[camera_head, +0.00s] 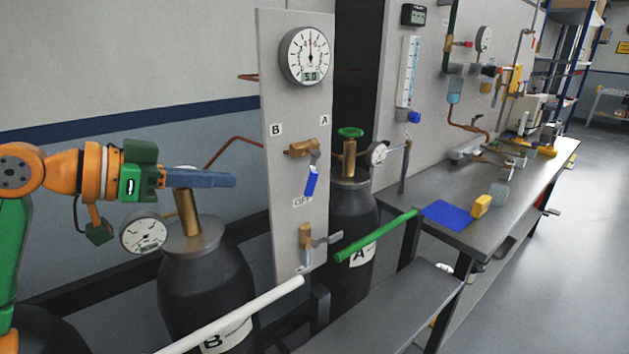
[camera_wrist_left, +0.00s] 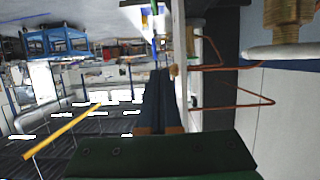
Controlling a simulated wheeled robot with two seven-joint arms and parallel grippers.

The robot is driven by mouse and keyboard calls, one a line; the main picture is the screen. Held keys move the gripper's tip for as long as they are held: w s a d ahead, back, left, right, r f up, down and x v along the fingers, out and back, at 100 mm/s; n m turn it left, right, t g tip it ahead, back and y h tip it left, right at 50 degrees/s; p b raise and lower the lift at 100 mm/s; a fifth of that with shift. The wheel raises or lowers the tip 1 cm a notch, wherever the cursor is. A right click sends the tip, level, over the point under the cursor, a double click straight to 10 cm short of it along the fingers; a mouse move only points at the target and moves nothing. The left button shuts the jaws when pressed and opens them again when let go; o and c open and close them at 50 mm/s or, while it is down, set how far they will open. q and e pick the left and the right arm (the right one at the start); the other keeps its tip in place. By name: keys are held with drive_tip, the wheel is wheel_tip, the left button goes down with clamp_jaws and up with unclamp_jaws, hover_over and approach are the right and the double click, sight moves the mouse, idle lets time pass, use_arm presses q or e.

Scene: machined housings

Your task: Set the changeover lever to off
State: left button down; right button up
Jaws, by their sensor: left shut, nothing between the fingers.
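The changeover lever (camera_head: 311,182) has a blue handle and sits on a brass valve (camera_head: 302,148) on the upright grey panel (camera_head: 285,228). The handle points down, with its end just above and right of the OFF label (camera_head: 300,202). Labels B and A are above, left and right of the valve. My left gripper (camera_head: 234,180) is shut and empty, left of the panel and apart from the lever. Its closed fingers (camera_wrist_left: 158,98) also show in the left wrist view, where I cannot make out the lever. My right gripper is not in view.
A round gauge (camera_head: 304,56) tops the panel. Cylinder B (camera_head: 205,280) stands below my left gripper, and cylinder A (camera_head: 352,215) is behind the panel. A white bar (camera_head: 235,315) and a green bar (camera_head: 375,238) stick out in front. A workbench (camera_head: 430,222) is at right.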

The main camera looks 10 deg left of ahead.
sight(307, 187)
use_arm(q)
drive_tip(key=p+x, duration=0.1)
drive_tip(key=x, duration=0.3)
drive_tip(key=d+p+x, duration=0.1)
drive_tip(key=p+x, duration=0.1)
drive_tip(key=x, duration=0.2)
drive_tip(key=p+x, duration=0.1)
drive_tip(key=x, duration=0.3)
drive_tip(key=shift+s+d+r+p, duration=0.2)
drive_tip(key=shift+d+r+p, duration=0.1)
drive_tip(key=shift+d, duration=0.1)
drive_tip(key=shift+w+d+f, duration=0.15)
drive_tip(key=shift+w+d, duration=0.05)
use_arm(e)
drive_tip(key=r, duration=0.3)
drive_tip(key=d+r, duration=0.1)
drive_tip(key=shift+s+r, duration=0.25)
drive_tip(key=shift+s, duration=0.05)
use_arm(q)
drive_tip(key=shift+a+f, duration=0.1)
